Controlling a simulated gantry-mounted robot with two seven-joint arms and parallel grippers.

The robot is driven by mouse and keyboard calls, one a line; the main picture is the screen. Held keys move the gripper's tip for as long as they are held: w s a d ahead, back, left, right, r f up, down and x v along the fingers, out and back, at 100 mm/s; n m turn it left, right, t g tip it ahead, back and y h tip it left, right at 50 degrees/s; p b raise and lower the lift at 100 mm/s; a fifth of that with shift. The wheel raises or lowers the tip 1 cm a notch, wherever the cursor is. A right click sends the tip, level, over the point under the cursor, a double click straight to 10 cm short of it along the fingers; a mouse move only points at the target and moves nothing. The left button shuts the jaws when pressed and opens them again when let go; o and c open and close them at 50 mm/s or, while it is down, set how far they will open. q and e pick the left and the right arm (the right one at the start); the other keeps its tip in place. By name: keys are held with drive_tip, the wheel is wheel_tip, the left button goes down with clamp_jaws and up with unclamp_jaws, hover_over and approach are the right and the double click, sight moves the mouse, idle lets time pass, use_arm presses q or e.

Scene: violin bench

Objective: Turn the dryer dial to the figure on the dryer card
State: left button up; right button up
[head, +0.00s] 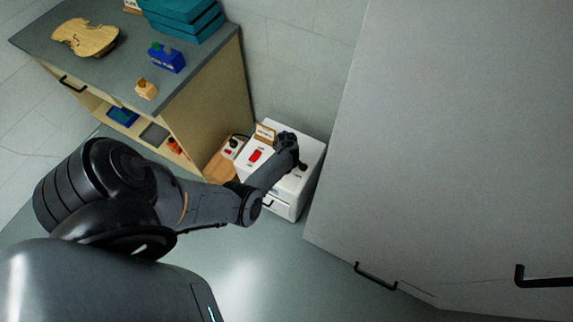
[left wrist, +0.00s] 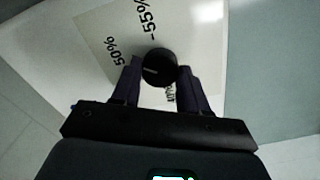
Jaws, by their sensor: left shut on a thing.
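The dryer (head: 311,150) is a white box on the floor beside the cabinet. Its dial (left wrist: 158,66) is a round black knob on a pale printed panel (left wrist: 98,22). Figures 50% and 55% show beside the knob; another label is partly hidden by a finger. A pale mark on the knob points left in the left wrist view. My left gripper (left wrist: 158,88) is shut on the dial, one finger each side. In the head view it reaches over the dryer's top. A small card (head: 265,132) stands at the dryer's back; its writing is too small to read. My right gripper is out of view.
A red switch (head: 254,155) is on the dryer's top. A small white device with a red button (head: 231,149) stands left of it. The cabinet (head: 215,110) is close on the left, and a large grey door (head: 440,150) is on the right.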

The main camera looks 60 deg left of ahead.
use_arm(q)
drive_tip(key=shift+n, duration=0.5)
drive_tip(key=o, duration=1.1)
drive_tip(key=shift+c, duration=0.2)
drive_tip(key=shift+r+p, duration=0.45)
drive_tip(key=shift+r, duration=0.05)
wheel_tip(320, 180, up, 10)
drive_tip(key=p, duration=0.4)
drive_tip(key=shift+f+p, duration=0.15)
drive_tip(key=shift+p, duration=0.2)
